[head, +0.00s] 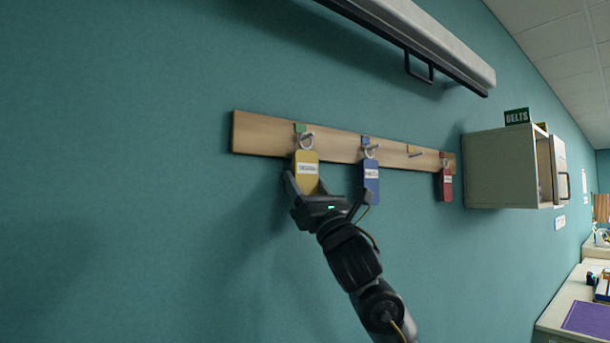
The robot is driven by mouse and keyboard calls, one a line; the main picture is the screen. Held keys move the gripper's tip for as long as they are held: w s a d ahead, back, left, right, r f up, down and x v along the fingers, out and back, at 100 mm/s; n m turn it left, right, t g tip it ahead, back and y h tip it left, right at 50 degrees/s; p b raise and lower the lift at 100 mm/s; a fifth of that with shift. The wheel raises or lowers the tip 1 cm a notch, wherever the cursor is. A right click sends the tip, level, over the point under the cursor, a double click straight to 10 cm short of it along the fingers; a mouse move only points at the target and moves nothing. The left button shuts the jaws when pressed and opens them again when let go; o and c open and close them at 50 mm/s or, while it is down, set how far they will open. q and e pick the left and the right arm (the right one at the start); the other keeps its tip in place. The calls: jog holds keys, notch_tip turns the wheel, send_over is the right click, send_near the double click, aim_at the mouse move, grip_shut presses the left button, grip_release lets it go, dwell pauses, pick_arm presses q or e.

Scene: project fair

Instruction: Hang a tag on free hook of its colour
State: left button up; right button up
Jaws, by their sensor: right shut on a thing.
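A wooden hook rail (265,136) is fixed to the teal wall. Its hooks carry green (300,127), blue (366,141), yellow (410,149) and red colour marks. The yellow tag (307,166) is at the green-marked hook, its ring at the peg; whether the ring is still around it I cannot tell. My right gripper (326,188) is shut on the yellow tag at its lower part. The blue tag (371,190) hangs at the blue mark and the red tag (446,188) at the red mark. The yellow-marked hook (417,154) is bare. My left gripper is not in view.
A grey wall cabinet (498,168) with an open door stands out right of the rail, with a green sign (517,116) on top. A long pale housing with a dark handle (420,70) is above. A counter (552,318) is at lower right. The wall below the rail is clear.

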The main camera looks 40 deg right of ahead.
jog(key=shift+r, duration=0.55)
jog(key=shift+s, duration=0.1)
jog(key=shift+s, duration=3.6)
jog(key=shift+h, duration=0.3)
